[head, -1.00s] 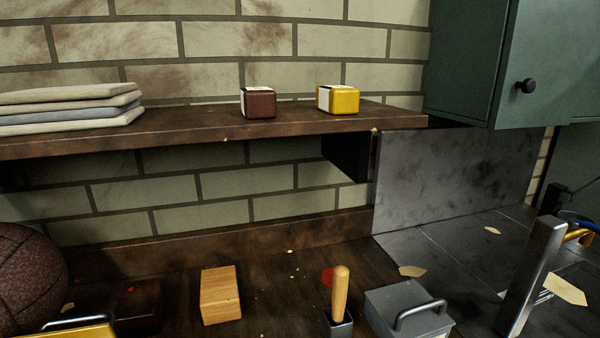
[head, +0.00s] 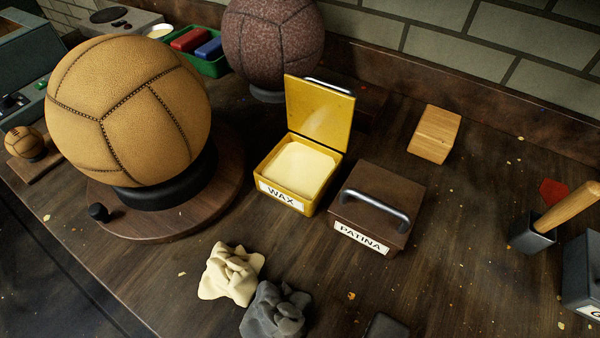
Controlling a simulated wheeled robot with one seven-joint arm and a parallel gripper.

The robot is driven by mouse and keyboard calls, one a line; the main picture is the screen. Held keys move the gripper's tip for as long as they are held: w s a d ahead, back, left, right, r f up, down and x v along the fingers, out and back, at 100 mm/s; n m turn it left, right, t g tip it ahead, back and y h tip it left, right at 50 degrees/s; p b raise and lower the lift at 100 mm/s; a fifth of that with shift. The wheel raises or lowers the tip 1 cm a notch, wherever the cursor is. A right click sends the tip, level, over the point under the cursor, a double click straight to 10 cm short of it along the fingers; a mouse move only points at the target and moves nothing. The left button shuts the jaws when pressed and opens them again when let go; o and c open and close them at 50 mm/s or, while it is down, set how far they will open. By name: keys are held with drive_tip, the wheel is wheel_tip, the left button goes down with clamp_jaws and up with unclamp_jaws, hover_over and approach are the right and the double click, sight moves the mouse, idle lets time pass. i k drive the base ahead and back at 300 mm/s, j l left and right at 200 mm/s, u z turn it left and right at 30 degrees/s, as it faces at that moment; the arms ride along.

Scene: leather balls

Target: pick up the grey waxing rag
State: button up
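The grey waxing rag (head: 275,311) is a crumpled dark grey cloth on the wooden bench, at the bottom middle of the head view. A crumpled cream rag (head: 231,274) lies just up and to the left, close against it; I cannot tell if they touch. The open yellow WAX box (head: 289,198) stands behind them with its lid up and pale wax inside. My gripper is not in view.
A brown PATINA box (head: 376,208) with a metal handle stands right of the wax. A large tan ball (head: 128,110) sits on a round wooden stand (head: 215,215) at left. A dark block (head: 386,327) lies right of the grey rag. Bench at centre right is mostly clear.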

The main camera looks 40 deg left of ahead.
sight(276, 310)
drive_tip(key=k+j+u, duration=0.15)
drive_tip(key=u, duration=0.8)
